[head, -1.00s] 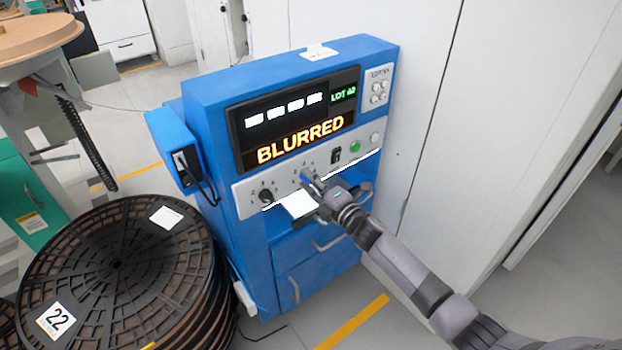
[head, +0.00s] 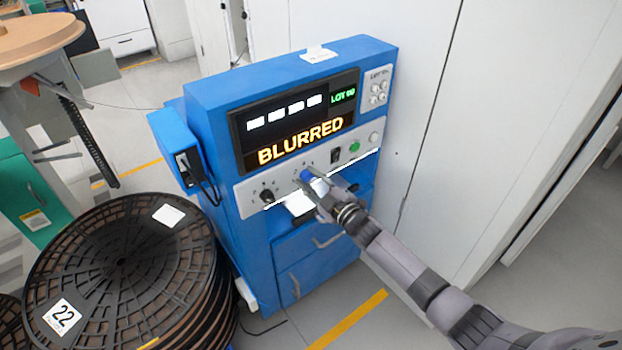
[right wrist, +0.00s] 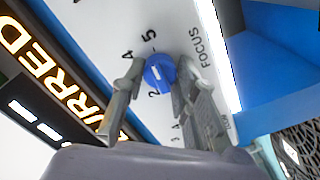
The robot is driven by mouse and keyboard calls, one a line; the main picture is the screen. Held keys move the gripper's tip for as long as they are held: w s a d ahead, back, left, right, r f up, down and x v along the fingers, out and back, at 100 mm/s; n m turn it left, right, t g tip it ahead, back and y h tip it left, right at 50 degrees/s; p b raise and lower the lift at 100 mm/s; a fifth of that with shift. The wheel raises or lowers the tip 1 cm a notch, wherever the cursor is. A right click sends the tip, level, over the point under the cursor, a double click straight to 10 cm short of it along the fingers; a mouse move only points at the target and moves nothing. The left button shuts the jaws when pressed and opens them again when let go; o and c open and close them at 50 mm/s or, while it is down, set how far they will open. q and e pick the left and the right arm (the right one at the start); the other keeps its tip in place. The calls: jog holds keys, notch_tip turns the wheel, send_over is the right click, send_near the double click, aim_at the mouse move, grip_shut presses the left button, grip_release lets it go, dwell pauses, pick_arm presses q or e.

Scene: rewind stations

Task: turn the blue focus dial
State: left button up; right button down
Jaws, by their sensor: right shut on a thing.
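The blue focus dial (head: 306,176) is on the pale control strip of the blue machine, below its screen. In the right wrist view the dial (right wrist: 160,71) has a white line on its face, with numbers around it and the word FOCUS beside it. I cannot tell which number the line marks. My right gripper (head: 312,184) is shut on the dial. In the right wrist view its fingers (right wrist: 161,68) stand on either side of the dial. The screen (head: 297,123) reads BLURRED in orange. My left gripper is not in view.
A black knob (head: 267,196) sits left of the dial. A dark switch (head: 336,155) and a green button (head: 354,146) sit to its right. Stacked black reels (head: 120,265) stand on the floor at left. A white cabinet wall (head: 480,110) rises to the right.

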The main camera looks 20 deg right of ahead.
jog(key=shift+m, duration=0.6)
jog(key=c, duration=1.2)
grip_release()
jog(key=shift+c, duration=0.2)
jog(key=v, duration=1.2)
